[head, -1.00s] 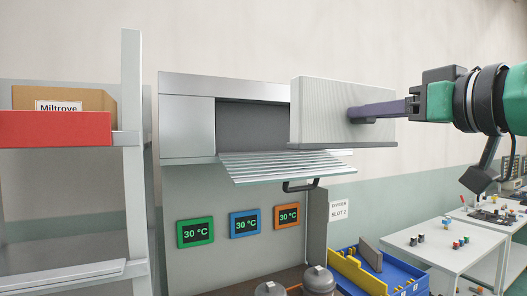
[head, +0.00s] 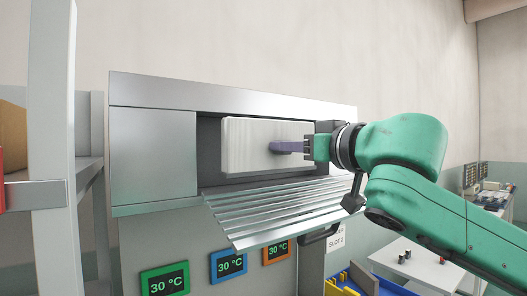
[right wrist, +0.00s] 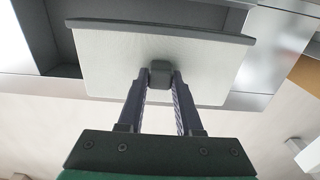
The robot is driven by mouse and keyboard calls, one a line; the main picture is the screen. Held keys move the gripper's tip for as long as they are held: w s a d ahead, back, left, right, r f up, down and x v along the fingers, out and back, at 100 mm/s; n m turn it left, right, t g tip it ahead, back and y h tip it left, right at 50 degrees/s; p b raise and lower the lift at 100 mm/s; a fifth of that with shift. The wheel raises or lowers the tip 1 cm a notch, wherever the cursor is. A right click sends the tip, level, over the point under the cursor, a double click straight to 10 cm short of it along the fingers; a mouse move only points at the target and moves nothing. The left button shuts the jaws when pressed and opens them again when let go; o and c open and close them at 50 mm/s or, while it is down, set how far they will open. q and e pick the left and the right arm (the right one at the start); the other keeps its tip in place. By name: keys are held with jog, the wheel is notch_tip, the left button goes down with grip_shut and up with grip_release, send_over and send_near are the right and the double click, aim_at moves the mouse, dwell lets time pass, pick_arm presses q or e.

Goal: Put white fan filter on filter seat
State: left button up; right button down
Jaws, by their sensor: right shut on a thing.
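My right gripper (head: 280,147) is shut on the dark handle of the filter. The right wrist view shows the filter (right wrist: 120,65) with both fingers (right wrist: 160,85) closed around the handle block. Whether the filter's back touches the seat is hidden. My left gripper is not in view.
A slatted metal flap (head: 270,212) is open below the recess, with a dark handle (head: 320,234) under it. Temperature displays (head: 229,265) sit on the cabinet front. A grey shelf rack (head: 50,120) stands at left. A blue bin and white table lie at lower right.

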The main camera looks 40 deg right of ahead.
jog(key=w+p, duration=0.2)
jog(key=w, duration=0.4)
jog(key=shift+w+r+p, duration=0.1)
jog(key=shift+w+p, duration=0.2)
jog(key=shift+w, duration=0.05)
jog(key=w, duration=0.4)
jog(key=shift+d+f+p, duration=0.1)
jog(key=shift+f+p, duration=0.25)
jog(key=shift+f, duration=0.05)
jog(key=f, duration=0.1)
jog(key=s+f+b, duration=0.1)
jog(key=f, duration=0.1)
jog(key=shift+f, duration=0.3)
jog(key=c, duration=0.6)
grip_release()
jog(key=shift+w, duration=0.2)
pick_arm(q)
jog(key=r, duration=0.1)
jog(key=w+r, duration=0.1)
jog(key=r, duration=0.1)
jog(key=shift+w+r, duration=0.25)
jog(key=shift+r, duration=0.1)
pick_arm(e)
jog(key=shift+s, duration=0.1)
